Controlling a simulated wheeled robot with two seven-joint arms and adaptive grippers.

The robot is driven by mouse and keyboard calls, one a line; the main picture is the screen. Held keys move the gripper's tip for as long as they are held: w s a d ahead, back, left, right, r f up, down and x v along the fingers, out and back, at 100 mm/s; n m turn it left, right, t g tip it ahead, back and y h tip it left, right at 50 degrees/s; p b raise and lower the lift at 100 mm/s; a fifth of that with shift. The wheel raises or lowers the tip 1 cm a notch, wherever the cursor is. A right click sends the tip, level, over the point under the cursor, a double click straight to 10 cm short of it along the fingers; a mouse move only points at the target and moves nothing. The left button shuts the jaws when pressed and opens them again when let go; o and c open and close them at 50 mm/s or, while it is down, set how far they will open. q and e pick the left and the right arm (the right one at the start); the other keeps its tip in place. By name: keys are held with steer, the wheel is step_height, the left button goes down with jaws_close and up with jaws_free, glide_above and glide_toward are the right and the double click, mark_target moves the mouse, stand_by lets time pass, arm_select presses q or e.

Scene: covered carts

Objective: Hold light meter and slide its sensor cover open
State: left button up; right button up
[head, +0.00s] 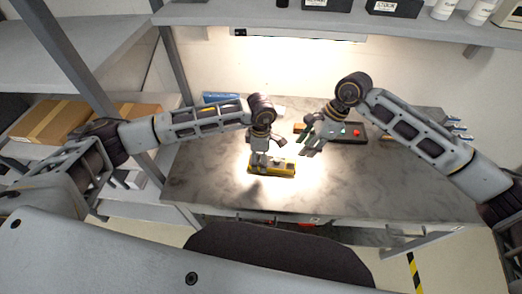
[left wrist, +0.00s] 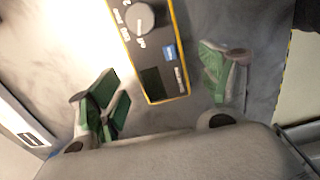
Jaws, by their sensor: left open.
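The light meter (head: 285,170), a yellow-edged box with a dark face, lies on the grey marbled worktop. In the left wrist view the meter (left wrist: 152,60) shows a grey dial, a blue patch and a dark window. Which part is the sensor cover I cannot tell. My left gripper (head: 264,162) is over the meter's left part. Its green-padded fingers (left wrist: 168,90) are open, apart on either side of the meter, with gaps showing. My right gripper (head: 310,152) hangs above the worktop, right of the meter and apart from it; its finger opening is unclear.
A dark tray (head: 350,140) with small coloured items stands behind my right gripper. A blue box (head: 220,98) is at the back left. Cardboard boxes (head: 50,122) sit on the left shelf. An overhead shelf (head: 410,20) spans the back. The worktop's front is clear.

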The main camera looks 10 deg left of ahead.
arm_select(q)
steer(key=shift+f, duration=0.75)
steer(key=shift+c, duration=0.3)
